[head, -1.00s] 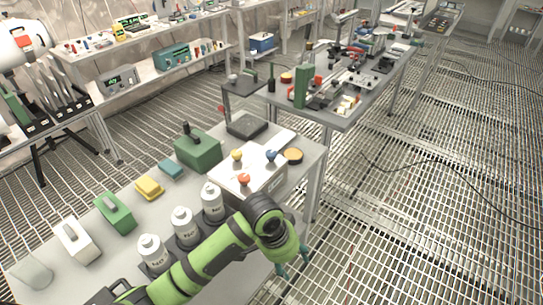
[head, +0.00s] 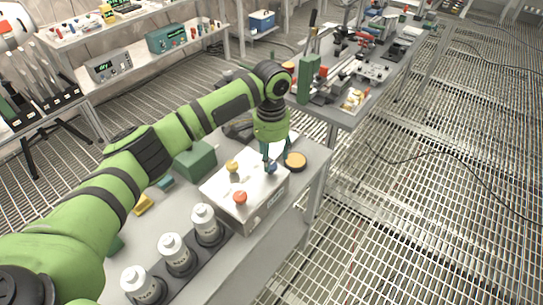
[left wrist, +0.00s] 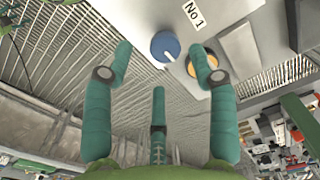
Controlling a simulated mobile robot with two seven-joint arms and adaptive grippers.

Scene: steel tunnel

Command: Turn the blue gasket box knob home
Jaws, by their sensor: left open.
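A light grey box (head: 218,190) stands on the near bench with a yellow knob (head: 232,166), a red-orange knob (head: 240,197) and a blue knob (head: 271,168) on its top. My left gripper (head: 275,155) is open and points down at the blue knob, its green fingers close to it. In the left wrist view the blue knob (left wrist: 165,44) has a white pointer mark and shows between and beyond the spread fingertips of the left gripper (left wrist: 160,55). I cannot tell whether any finger touches it. My right gripper is not in view.
A round orange-topped disc (head: 295,160) lies close beside the box and gripper. White bottles (head: 207,225) stand in a dark rack in front. A green box (head: 195,161) is behind to the left. Another bench with tools and a green block (head: 309,79) stands beyond.

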